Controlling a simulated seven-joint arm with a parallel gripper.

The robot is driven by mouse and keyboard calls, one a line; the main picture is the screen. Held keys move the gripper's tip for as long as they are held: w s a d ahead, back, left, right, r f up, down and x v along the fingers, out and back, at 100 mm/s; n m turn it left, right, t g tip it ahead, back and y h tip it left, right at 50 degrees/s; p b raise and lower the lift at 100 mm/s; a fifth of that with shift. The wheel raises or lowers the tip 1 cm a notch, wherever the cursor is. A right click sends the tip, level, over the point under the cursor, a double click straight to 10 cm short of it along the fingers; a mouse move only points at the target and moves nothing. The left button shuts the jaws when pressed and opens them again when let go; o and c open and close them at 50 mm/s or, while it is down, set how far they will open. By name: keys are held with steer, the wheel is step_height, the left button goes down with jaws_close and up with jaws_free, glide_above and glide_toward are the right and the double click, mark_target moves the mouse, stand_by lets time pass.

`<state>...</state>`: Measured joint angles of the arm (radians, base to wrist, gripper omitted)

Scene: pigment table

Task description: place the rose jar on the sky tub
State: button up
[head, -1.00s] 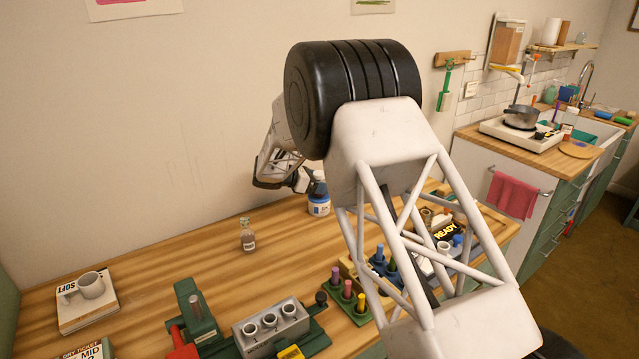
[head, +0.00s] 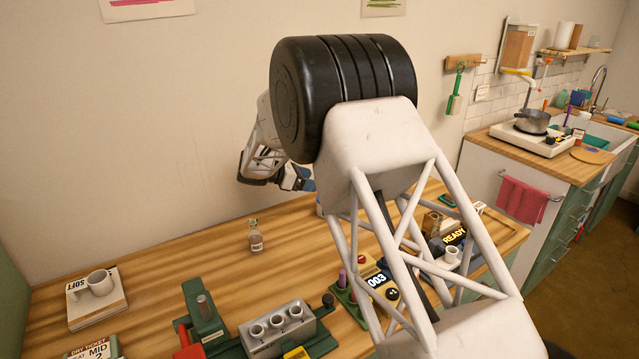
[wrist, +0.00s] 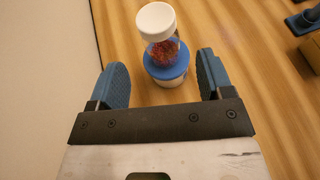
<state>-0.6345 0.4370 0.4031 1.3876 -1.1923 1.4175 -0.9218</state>
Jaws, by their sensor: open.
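In the wrist view, the rose jar (wrist: 165,53), clear with red content and a white cap, stands on the blue lid of the sky tub (wrist: 166,68). The tub's white body shows below the lid. My gripper (wrist: 160,78) is open, its blue fingers apart on either side, with clear gaps to the jar and the tub. In the head view my gripper (head: 303,179) is near the wall. There the jar is hidden behind my arm, and only a sliver of the tub (head: 319,207) shows.
A small corked bottle (head: 256,238) stands on the wooden table left of the tub. A grey block with holes (head: 277,329) and a green stand (head: 203,312) are at the front. A mug (head: 99,283) sits on a book at the left. The table's middle left is clear.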

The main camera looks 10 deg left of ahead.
steer(key=shift+v, duration=2.35)
steer(key=s+d+r+m+g+y, duration=0.2)
steer(key=s+d+r+m, duration=0.4)
steer(key=d, duration=0.5)
steer(key=s+d+r+m+g+y, duration=0.1)
steer(key=s+d+r, duration=0.3)
steer(key=s+d, duration=0.5)
steer(key=s+d+r+m+g+y, duration=0.2)
steer(key=s+d+r+m, duration=0.25)
steer(key=d, duration=0.85)
steer(key=s+d+f+m+y, duration=0.1)
steer(key=s+d+m, duration=0.3)
steer(key=s, duration=0.7)
steer(key=s+d+f+m+y, duration=0.1)
steer(key=s+d+m+y, duration=0.2)
steer(key=s, duration=0.8)
steer(key=s+d+f+m+y, duration=0.1)
steer(key=s+d+m, duration=0.4)
steer(key=s, duration=0.6)
steer(key=shift+s+d+m+t+y, duration=0.3)
steer(key=shift+d+m+t+y, duration=0.1)
steer(key=shift+d+y, duration=0.4)
steer(key=shift+a+f, duration=0.1)
steer(key=shift+f, duration=0.05)
